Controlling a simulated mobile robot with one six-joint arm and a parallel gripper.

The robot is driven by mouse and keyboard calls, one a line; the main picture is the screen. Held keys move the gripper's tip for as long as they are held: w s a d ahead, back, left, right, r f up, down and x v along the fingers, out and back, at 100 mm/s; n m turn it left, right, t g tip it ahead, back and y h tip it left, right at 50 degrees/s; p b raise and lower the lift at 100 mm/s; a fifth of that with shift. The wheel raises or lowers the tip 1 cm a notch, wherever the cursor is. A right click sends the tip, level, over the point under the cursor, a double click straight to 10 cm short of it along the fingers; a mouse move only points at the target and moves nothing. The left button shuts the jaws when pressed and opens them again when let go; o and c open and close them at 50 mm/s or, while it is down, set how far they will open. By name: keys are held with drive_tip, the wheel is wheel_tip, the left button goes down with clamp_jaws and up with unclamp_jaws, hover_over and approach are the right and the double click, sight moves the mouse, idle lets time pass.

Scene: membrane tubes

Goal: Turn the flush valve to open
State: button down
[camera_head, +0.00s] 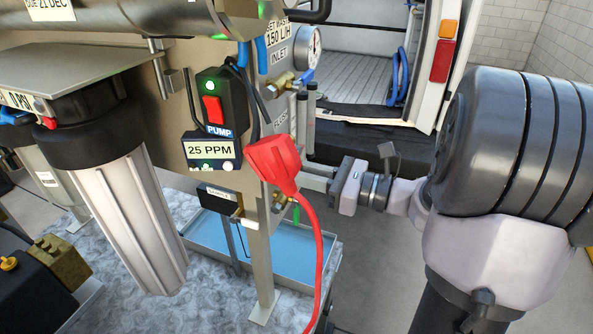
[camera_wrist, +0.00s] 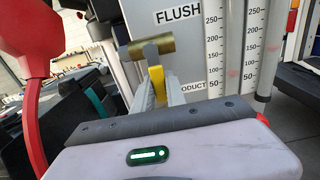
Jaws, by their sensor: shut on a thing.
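The flush valve shows in the wrist view as a brass body (camera_wrist: 150,47) below the FLUSH label (camera_wrist: 178,14). Its yellow handle (camera_wrist: 157,82) points toward the camera, between the two fingers of my gripper (camera_wrist: 158,88). The gripper is shut on this handle. In the head view my gripper (camera_head: 318,177) reaches in from the right to the side of the panel. The red plug hides the fingertips and most of the valve there. The FLUSH label (camera_head: 281,122) shows at a steep angle above.
A red plug (camera_head: 275,160) with a hanging red cable is close left of my gripper; it also shows in the wrist view (camera_wrist: 30,40). Graduated flow tubes (camera_wrist: 214,50) stand right of the valve. A blue tray (camera_head: 290,255) lies below, and a van stands open behind.

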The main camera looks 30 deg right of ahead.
idle(0.4)
drive_tip(key=shift+w+d+f+n+b, duration=0.15)
drive_tip(key=shift+w+d+n+b, duration=0.1)
drive_tip(key=shift+n+b, duration=0.7)
drive_tip(key=shift+w+d+r+n+b, duration=0.25)
drive_tip(key=shift+d+n+b, duration=0.1)
drive_tip(key=shift+n+b, duration=0.9)
drive_tip(key=shift+w+d+r+n+b, duration=0.3)
drive_tip(key=shift+n+b, duration=0.75)
drive_tip(key=shift+b, duration=0.45)
drive_tip(key=shift+w+d+r+n+b, duration=0.25)
drive_tip(key=shift+d+n+b, duration=0.15)
drive_tip(key=shift+n+b, duration=0.85)
drive_tip(key=c, duration=1.4)
unclamp_jaws()
drive_tip(key=shift+o, duration=0.2)
